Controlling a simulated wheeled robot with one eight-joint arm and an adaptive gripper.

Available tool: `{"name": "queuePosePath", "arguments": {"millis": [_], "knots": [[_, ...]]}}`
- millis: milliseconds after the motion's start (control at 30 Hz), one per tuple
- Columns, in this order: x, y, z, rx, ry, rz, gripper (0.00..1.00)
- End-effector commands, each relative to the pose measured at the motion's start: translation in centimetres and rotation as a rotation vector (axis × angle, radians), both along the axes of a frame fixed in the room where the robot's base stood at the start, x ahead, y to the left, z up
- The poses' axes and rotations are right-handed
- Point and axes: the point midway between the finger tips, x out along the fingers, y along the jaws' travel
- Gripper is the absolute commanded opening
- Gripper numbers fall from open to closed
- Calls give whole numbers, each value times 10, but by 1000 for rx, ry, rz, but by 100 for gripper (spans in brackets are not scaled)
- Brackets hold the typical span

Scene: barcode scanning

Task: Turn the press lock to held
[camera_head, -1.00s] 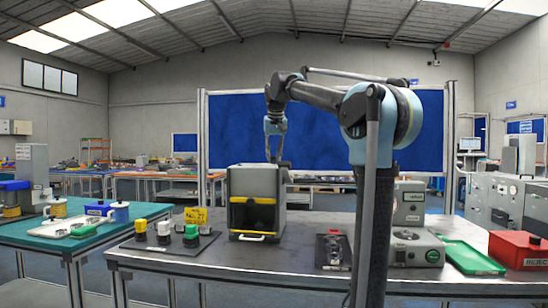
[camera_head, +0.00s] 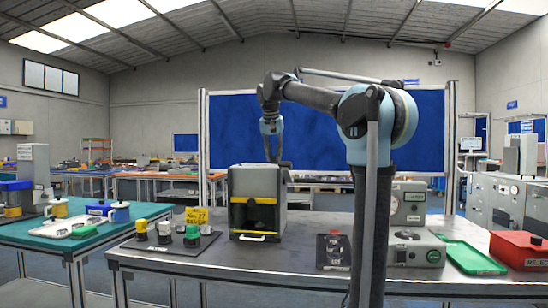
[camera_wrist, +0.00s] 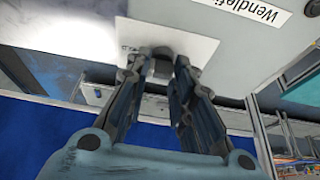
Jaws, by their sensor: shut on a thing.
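The press (camera_head: 238,182) is a grey box with yellow bars and an open front, standing on the dark table. My gripper (camera_head: 276,160) is at the top right of the press in the head view, partly hidden behind its upper edge. In the wrist view, my gripper (camera_wrist: 158,70) is shut on a small grey lock knob (camera_wrist: 161,64). The knob sits on a white plate (camera_wrist: 203,47) on a grey panel. The plate's small markings are too blurred to read, so I cannot tell the lock's position.
A dark stand (camera_head: 334,250), a grey device (camera_head: 415,248), a green tray (camera_head: 468,257) and a red reject box (camera_head: 518,249) lie to the right.

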Motion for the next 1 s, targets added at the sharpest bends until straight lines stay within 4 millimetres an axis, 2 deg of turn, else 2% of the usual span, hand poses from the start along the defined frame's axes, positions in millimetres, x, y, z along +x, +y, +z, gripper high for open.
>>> {"name": "queuePosePath", "arguments": {"millis": [67, 100, 200, 633, 767, 1000], "knots": [[1, 0, 0, 1, -1, 0, 0], [1, 0, 0, 1, -1, 0, 24], [0, 0, 0, 1, 0, 0, 42], [-2, 1, 6, 1, 0, 1, 42], [-9, 2, 21, 0, 1, 2, 42], [-25, 6, 63, 0, 0, 2, 42]]}}
